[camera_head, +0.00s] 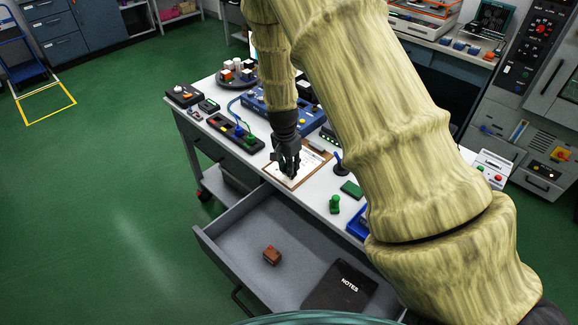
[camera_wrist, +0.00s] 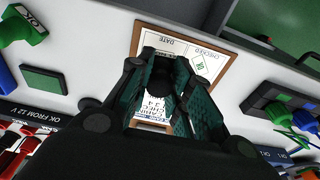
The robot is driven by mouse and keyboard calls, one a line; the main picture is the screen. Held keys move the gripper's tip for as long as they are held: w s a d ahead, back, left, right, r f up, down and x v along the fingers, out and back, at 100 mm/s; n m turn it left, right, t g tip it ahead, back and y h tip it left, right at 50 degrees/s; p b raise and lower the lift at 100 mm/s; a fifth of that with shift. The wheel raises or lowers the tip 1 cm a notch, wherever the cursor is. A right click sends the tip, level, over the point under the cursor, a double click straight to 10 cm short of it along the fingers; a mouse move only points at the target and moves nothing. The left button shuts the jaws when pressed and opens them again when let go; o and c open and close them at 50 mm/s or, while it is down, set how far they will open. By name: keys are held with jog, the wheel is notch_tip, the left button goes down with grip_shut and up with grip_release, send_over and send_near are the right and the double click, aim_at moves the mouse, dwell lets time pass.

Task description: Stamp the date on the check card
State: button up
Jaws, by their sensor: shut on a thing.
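The check card (camera_wrist: 183,48) lies on a brown clipboard (camera_head: 272,177) on the white bench.
A dark blue-handled item (camera_head: 338,165) stands close to the clipboard's right side. A device with coloured knobs (camera_head: 236,130) is on its left. A blue tray (camera_head: 357,226) stands at the bench's right edge. The open drawer (camera_head: 228,262) below holds a brown block (camera_head: 272,255) and a black NOTES item (camera_head: 342,286).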

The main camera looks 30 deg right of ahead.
jog(key=shift+r+p, duration=1.6)
jog(key=shift+r, duration=0.9)
jog(key=shift+f, duration=0.1)
